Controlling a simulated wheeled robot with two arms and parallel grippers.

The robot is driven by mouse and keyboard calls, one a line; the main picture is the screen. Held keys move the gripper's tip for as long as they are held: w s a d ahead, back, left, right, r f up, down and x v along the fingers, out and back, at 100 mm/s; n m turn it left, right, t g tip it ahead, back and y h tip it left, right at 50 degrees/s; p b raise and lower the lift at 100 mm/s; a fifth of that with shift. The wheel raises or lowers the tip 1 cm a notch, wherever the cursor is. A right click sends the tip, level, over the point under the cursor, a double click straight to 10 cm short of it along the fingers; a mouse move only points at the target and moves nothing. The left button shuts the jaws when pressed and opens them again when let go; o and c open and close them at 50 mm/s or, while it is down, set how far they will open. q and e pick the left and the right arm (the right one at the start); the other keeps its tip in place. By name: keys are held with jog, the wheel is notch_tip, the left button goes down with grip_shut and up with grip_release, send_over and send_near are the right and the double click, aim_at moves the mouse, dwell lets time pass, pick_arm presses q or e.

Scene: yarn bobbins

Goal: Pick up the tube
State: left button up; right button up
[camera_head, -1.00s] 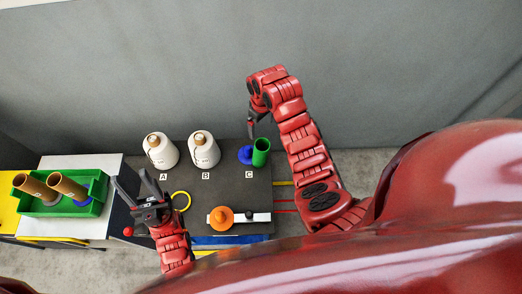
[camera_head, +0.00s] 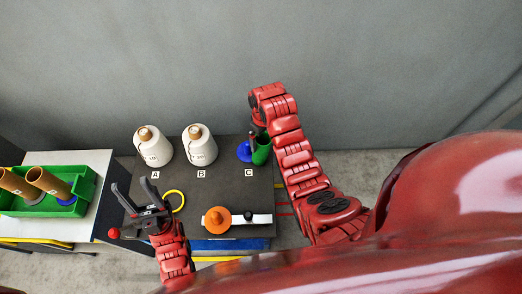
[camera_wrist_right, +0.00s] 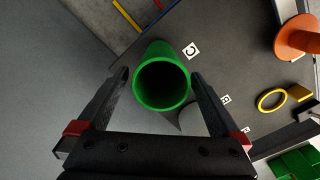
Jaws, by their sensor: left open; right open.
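A green tube (camera_head: 262,152) stands upright at position C on the dark table, beside a blue round piece (camera_head: 244,151). In the right wrist view the tube (camera_wrist_right: 163,84) shows its open round mouth, between the two fingers of my right gripper (camera_wrist_right: 160,80). The fingers are open, one on each side of the tube, with gaps to it. In the head view my right gripper (camera_head: 255,138) is at the tube's top and partly hides it. My left gripper (camera_head: 138,198) is open and empty at the table's left edge.
Two white yarn bobbins stand at A (camera_head: 155,150) and B (camera_head: 201,150). A yellow ring (camera_head: 175,200) and an orange piece (camera_head: 217,219) on a white strip lie in front. A green bin (camera_head: 88,188) with brown tubes (camera_head: 48,182) stands at the left.

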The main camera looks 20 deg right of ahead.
aim_at(263, 144)
notch_tip(263, 144, down, 4)
jog(key=shift+f+p, duration=0.1)
jog(key=shift+p, duration=0.85)
jog(key=c, duration=1.4)
